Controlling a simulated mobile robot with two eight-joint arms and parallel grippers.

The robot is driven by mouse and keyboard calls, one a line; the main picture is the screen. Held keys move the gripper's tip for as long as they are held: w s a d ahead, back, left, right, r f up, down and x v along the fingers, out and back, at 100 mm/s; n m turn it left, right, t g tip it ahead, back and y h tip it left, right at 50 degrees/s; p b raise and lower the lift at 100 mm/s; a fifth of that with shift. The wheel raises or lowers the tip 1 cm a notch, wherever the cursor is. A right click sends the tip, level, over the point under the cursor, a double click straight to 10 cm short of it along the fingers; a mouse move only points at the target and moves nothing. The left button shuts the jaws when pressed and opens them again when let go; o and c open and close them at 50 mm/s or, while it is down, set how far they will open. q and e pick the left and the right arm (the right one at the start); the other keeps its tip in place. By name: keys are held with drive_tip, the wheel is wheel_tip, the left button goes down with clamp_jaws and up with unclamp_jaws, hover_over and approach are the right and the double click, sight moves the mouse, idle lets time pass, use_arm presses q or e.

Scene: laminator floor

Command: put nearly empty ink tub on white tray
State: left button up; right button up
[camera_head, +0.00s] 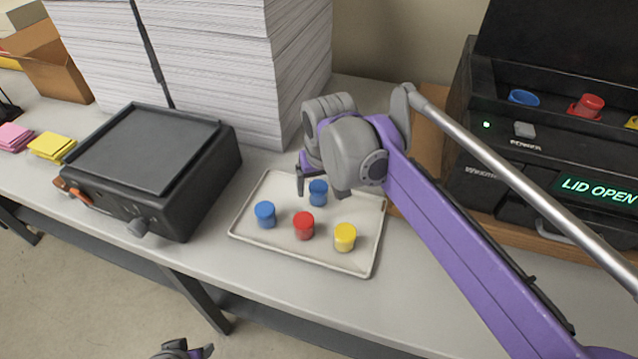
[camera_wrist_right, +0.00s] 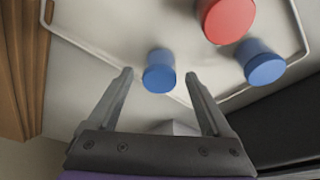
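The white tray (camera_head: 262,196) lies on the grey bench and holds two blue tubs, a red tub (camera_head: 304,225) and a yellow tub (camera_head: 345,237), all upright. One blue tub (camera_head: 265,214) is at the left; the other blue tub (camera_head: 318,193) is at the back. My right gripper (camera_head: 320,189) is open over the back blue tub. In the right wrist view this blue tub (camera_wrist_right: 159,76) shows between the fingertips, with a gap on each side. I cannot tell how full any tub is. My left gripper (camera_head: 184,349) shows only partly at the bottom edge.
A black machine (camera_head: 470,180) at right reads "LID OPEN". Its top has a blue round part (camera_head: 523,98), a red tub (camera_head: 590,104) and a bit of yellow. A black flat-topped device (camera_head: 150,150) and tall paper stacks (camera_head: 220,70) stand left and behind the tray.

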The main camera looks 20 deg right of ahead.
drive_tip(key=shift+r, duration=0.1)
drive_tip(key=p+v, duration=0.2)
drive_tip(key=v, duration=1)
